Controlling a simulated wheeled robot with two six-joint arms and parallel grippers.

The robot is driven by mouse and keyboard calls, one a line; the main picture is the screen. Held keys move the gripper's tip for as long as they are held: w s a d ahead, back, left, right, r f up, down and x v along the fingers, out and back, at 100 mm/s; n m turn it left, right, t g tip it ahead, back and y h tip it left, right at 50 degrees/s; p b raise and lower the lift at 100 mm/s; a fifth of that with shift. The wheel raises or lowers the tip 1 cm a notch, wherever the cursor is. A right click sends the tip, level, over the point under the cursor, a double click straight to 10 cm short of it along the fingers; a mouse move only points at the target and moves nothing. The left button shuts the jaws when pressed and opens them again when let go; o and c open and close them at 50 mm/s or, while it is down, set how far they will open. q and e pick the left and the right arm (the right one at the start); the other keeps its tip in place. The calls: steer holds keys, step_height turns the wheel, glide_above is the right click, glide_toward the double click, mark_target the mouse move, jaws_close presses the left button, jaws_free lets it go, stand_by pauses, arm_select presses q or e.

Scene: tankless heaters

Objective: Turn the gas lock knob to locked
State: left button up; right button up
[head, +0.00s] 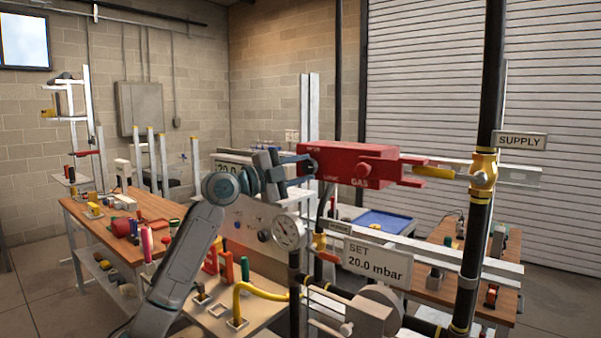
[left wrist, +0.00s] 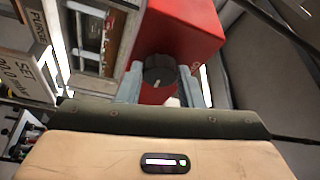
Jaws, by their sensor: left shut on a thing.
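The red gas lock box (head: 340,160) is mounted on the rail at mid-height, with "GAS" on its front. My left gripper (head: 299,160) reaches its left end from the left. In the left wrist view, the black gas lock knob (left wrist: 160,70) sticks out of the red box (left wrist: 185,30), with a pale pointer line on its face. The fingers of my left gripper (left wrist: 162,88) lie on either side of the knob and are shut on it. In the head view the fingers hide the knob. I cannot read the knob's setting against its marks. My right gripper is not in view.
A yellow-handled valve (head: 484,175) sits on the black supply pipe at right. A "SET 20.0 mbar" sign (head: 377,262) and a round gauge (head: 287,232) are below the box. Wooden benches with loose parts stand behind, left (head: 155,207) and right.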

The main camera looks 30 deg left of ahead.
arm_select(q)
steer(key=shift+m, duration=0.3)
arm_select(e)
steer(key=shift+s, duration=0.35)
arm_select(q)
steer(key=o, duration=1)
steer(key=shift+c, duration=0.2)
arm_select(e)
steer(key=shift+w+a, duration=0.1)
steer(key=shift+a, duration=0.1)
arm_select(q)
steer(key=shift+s+a+f+b, duration=0.2)
steer(key=shift+s+a+b, duration=0.1)
steer(key=shift+s+b, duration=0.15)
arm_select(e)
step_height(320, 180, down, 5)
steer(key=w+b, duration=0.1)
steer(key=b, duration=0.3)
arm_select(q)
steer(key=r+b+v, duration=0.1)
steer(key=v, duration=0.8)
steer(key=shift+s+f+b, duration=0.25)
steer(key=shift+s+b, duration=0.15)
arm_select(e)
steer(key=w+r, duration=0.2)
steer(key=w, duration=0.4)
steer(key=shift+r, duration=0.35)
